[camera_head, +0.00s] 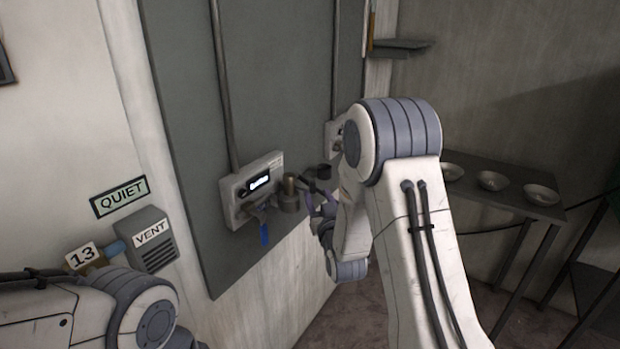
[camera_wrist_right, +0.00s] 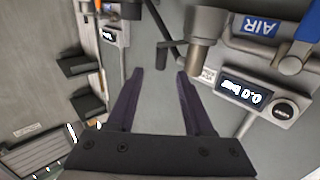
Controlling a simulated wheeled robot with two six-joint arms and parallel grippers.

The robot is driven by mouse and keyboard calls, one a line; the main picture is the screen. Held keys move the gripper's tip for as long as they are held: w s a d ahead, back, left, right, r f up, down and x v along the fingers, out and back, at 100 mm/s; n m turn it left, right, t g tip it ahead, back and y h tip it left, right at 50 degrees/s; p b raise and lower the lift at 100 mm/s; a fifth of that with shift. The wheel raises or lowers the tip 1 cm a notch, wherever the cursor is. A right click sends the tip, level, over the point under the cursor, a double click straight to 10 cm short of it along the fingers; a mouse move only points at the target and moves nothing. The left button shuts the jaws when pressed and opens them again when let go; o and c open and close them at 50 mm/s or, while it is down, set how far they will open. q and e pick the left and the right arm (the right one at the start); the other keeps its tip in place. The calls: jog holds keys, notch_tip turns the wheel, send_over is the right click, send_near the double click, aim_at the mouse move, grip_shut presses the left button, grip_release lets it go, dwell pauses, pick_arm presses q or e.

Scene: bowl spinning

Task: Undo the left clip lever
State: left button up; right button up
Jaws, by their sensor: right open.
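A wall unit (camera_head: 245,205) with a lit display hangs on the grey panel, and a brass-and-grey cylinder (camera_head: 290,190) sits at its right side. In the right wrist view the cylinder (camera_wrist_right: 204,38) is just beyond and to the right of my fingers. A dark lever-like part (camera_wrist_right: 163,50) stands in front of the gap between them; I cannot tell whether it is the left clip lever. My right gripper (camera_head: 318,195) is open, with purple fingers; in its wrist view (camera_wrist_right: 158,78) nothing is between them. My left arm shows at the lower left, its gripper out of view.
A second wall box (camera_head: 331,140) is farther right, partly behind my right arm. A shelf table (camera_head: 520,207) with bowls stands at the right. A vent box (camera_head: 151,240) is on the left wall.

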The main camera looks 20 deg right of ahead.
aim_at(313, 186)
jog(key=w+p, duration=0.1)
jog(key=w, duration=0.1)
jog(key=w+p, duration=0.1)
jog(key=w, duration=0.2)
jog(key=w+d, duration=0.1)
jog(key=w, duration=0.2)
jog(key=shift+w+r+p, duration=0.1)
jog(key=shift+w+p, duration=0.1)
jog(key=shift+p, duration=0.2)
jog(key=shift+w, duration=0.65)
grip_shut()
dwell(0.3)
